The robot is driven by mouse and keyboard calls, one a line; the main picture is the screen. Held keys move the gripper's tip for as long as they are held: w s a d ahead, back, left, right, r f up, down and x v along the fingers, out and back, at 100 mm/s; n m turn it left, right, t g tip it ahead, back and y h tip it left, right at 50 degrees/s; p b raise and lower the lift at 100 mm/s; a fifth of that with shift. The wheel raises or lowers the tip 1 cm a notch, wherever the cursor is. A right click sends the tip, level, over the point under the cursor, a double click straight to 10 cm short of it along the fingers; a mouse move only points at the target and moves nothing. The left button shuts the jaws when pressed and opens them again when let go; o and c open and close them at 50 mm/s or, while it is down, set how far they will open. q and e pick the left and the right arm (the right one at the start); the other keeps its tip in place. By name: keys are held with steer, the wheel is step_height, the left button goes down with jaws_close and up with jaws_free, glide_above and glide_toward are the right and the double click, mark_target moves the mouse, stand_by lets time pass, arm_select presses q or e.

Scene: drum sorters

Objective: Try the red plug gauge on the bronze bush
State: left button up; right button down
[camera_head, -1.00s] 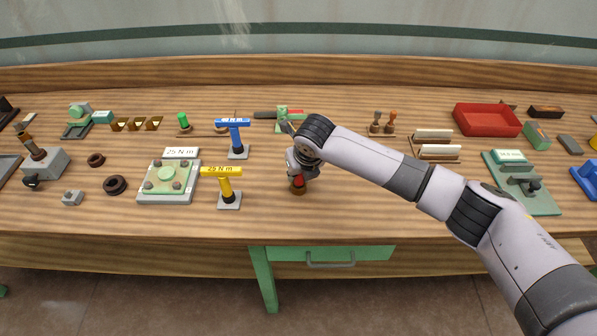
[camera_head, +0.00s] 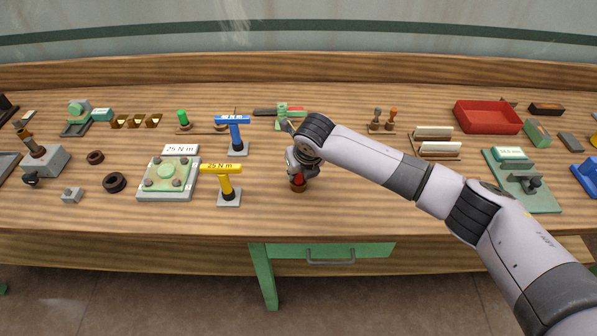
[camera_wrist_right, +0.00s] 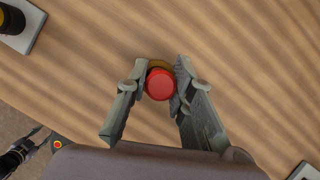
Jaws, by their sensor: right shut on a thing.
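The red plug gauge (camera_head: 298,177) is upright in my right gripper (camera_head: 299,172), near the front middle of the bench. The bronze bush (camera_head: 298,187) stands on the bench directly below it. In the right wrist view the gauge's round red end (camera_wrist_right: 160,84) sits between the two fingers of the right gripper (camera_wrist_right: 160,82). A crescent of the bronze bush (camera_wrist_right: 158,64) shows past its far side. I cannot tell whether the gauge is inside the bush or just above it.
A yellow torque tool (camera_head: 223,180) and a blue one (camera_head: 234,132) stand to the left. A green-handled gauge (camera_head: 183,118) stands on a rack behind them. White-edged holders (camera_head: 434,142) and a red tray (camera_head: 487,118) are to the right. The bench around the bush is clear.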

steer(key=shift+r, duration=0.1)
steer(key=shift+r+p, duration=2.4)
steer(key=shift+r, duration=0.05)
